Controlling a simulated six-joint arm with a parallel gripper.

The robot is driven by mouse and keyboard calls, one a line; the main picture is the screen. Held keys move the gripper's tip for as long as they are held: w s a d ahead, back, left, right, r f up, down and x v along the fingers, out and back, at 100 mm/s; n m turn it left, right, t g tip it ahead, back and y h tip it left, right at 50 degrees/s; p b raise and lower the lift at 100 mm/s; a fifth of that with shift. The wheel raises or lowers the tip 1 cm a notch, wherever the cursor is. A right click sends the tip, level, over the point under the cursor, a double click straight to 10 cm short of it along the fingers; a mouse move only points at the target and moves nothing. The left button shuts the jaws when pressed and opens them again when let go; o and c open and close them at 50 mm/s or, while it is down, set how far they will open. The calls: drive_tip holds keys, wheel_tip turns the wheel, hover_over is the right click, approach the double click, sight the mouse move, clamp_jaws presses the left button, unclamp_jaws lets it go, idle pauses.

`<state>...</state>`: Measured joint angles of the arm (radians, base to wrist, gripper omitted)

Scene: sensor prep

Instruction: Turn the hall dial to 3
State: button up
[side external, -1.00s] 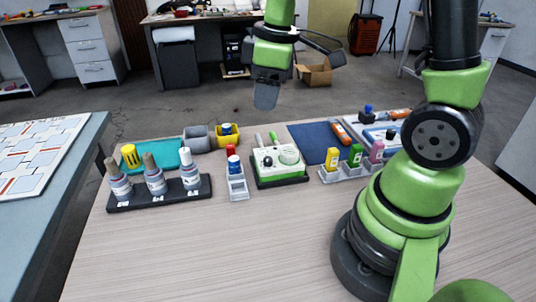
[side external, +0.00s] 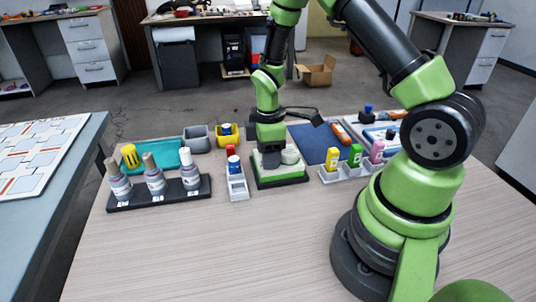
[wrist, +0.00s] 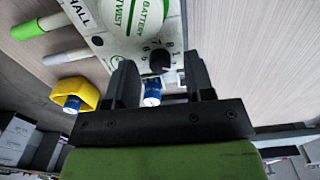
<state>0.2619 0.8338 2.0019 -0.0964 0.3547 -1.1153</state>
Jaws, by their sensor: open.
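The hall dial is a small black knob (wrist: 159,60) on a white panel (wrist: 118,45) with printed numbers around it, seen in the wrist view. The panel bears the word HALL and a green battery twist disc (wrist: 130,12). In the side view the panel is the top of a white and green box (side external: 285,183), and my gripper hides the dial there. My gripper (side external: 268,162) points down over the box's left part. In the wrist view its open fingers (wrist: 160,70) stand on either side of the dial. The dial's setting and any finger contact cannot be made out.
A dark rack of bottles (side external: 160,195) is farther left. Small coloured bottles (side external: 355,156) stand right. A yellow bin (side external: 228,141) and blue mat (side external: 315,145) lie behind. The table front is clear.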

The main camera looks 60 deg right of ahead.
drive_tip(key=shift+f, duration=0.35)
clamp_jaws()
drive_tip(key=m, duration=1.2)
drive_tip(key=shift+m, duration=0.3)
idle(0.5)
